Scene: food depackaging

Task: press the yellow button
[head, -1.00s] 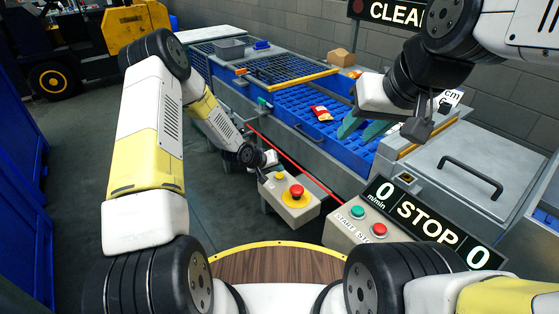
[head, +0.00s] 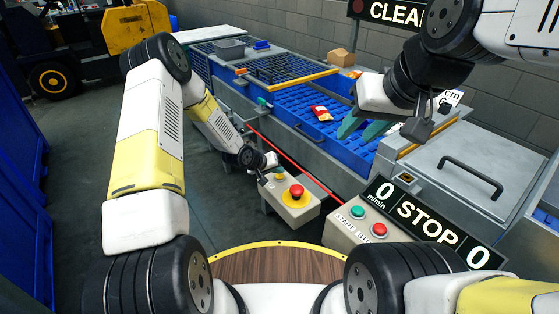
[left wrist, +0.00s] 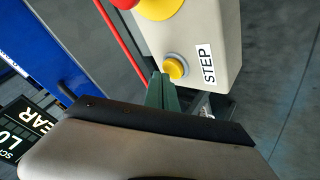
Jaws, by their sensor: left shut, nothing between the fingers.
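The yellow button (head: 279,176) is a small round button on the grey control box (head: 300,214), near its far left corner. In the left wrist view the yellow button (left wrist: 175,68) sits in a grey ring beside a "STEP" label. My left gripper (head: 264,177) is at the box's left end, close to the button. In the left wrist view its green fingers (left wrist: 161,76) are together and empty, with their tips at the button's left edge. I cannot tell whether they touch it. My right gripper (head: 364,128) is open and empty above the blue conveyor.
A red emergency stop (head: 296,191) on a yellow base is on the same box, close to the button. A second box (head: 362,228) with green and red buttons stands to the right. A red and yellow packet (head: 321,113) lies on the blue conveyor (head: 300,98).

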